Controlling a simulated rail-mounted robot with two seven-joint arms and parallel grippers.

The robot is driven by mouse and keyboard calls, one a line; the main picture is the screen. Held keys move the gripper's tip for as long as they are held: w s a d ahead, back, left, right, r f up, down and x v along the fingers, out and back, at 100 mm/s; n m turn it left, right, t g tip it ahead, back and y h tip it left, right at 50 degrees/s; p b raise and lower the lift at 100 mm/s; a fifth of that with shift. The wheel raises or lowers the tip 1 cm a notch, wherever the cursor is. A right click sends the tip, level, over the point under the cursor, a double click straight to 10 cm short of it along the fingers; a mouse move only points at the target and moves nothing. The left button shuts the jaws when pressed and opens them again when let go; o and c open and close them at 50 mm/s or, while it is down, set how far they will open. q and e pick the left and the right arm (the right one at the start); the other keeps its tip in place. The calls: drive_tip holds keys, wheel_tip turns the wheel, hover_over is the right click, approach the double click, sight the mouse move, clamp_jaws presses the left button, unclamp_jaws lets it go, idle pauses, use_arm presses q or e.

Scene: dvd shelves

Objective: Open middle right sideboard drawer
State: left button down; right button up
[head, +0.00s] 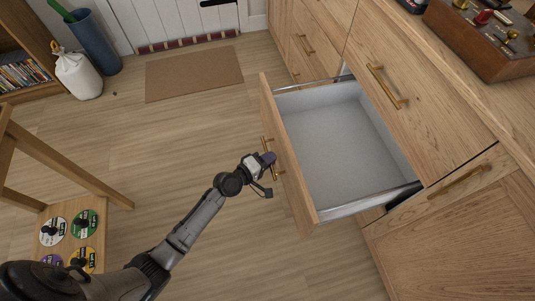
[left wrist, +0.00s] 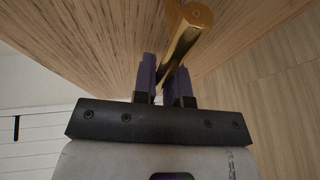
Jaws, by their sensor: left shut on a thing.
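The sideboard drawer (head: 335,140) is pulled far out and its grey inside is empty. Its brass handle (head: 273,156) is on the wooden front at the drawer's left side. My left gripper (head: 268,160) is at this handle. In the left wrist view, the purple fingers of my left gripper (left wrist: 165,88) are shut around the brass bar handle (left wrist: 183,42), close to the wooden drawer front (left wrist: 110,40). My right gripper is in neither view.
The wooden sideboard (head: 430,115) fills the right side, with other closed drawers and a control box (head: 490,35) on top. A wooden stand (head: 70,215) with discs is at lower left. A doormat (head: 194,73), white bag (head: 78,76) and blue bin (head: 94,42) are farther back. The floor between is clear.

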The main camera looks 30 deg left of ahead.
use_arm(q)
drive_tip(key=shift+s+a, duration=0.15)
drive_tip(key=c, duration=1.2)
unclamp_jaws()
drive_tip(key=p+v, duration=0.2)
drive_tip(key=v, duration=1.1)
drive_tip(key=shift+s+a+r, duration=0.1)
drive_tip(key=shift+s, duration=0.25)
